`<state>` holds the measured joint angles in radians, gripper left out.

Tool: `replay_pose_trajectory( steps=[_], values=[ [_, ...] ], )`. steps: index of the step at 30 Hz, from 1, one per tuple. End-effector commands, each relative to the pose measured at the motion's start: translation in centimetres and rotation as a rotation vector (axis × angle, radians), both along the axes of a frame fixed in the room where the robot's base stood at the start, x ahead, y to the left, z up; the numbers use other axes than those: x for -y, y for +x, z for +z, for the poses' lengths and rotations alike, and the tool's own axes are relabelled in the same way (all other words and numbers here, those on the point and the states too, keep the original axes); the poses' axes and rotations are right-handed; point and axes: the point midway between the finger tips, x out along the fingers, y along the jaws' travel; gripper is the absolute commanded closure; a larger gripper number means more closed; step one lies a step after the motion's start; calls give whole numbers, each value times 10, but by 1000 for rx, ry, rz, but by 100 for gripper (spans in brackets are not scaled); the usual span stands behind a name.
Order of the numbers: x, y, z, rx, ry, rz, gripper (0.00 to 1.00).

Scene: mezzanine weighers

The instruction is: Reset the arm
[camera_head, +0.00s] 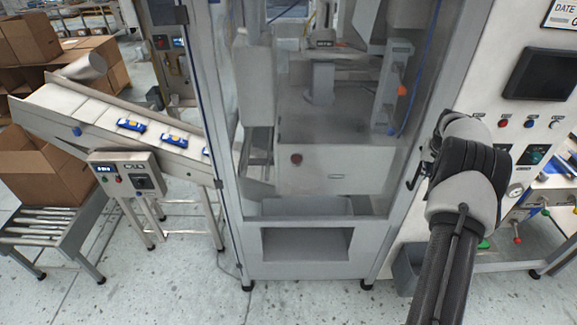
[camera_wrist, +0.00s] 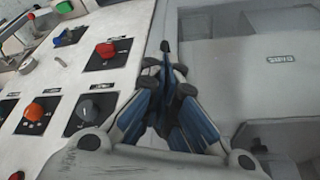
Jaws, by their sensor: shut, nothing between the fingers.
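My arm reaches up from the lower right in the head view and bends at a grey and black joint. My gripper (camera_wrist: 165,75) shows in the middle of the wrist view with its fingers together and nothing between them. It is in front of the seam between a control panel (camera_wrist: 70,80) and a grey machine front (camera_wrist: 245,70). In the head view the gripper is mostly hidden behind my own arm, beside the right edge of the glazed machine cabinet (camera_head: 335,225). I cannot tell whether it touches anything.
The control panel's red button (camera_wrist: 105,50), orange button (camera_wrist: 34,112) and dark knob (camera_wrist: 87,108) are close left of my gripper. In the head view, a conveyor (camera_head: 90,115) carries blue packs at left, beside cardboard boxes (camera_head: 45,165). A grey bin (camera_head: 407,270) stands low near my arm. Front floor is clear.

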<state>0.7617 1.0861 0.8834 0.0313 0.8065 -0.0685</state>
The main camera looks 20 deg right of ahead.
Motion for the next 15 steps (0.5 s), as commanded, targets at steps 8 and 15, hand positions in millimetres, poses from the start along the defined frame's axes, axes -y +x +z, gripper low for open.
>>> replay_pose_trajectory(
  steps=[8, 15],
  values=[
    [-10, -24, 63, -1, -1, -2, 100],
    [-14, -34, 87, -4, 1, -3, 100]
  ],
)
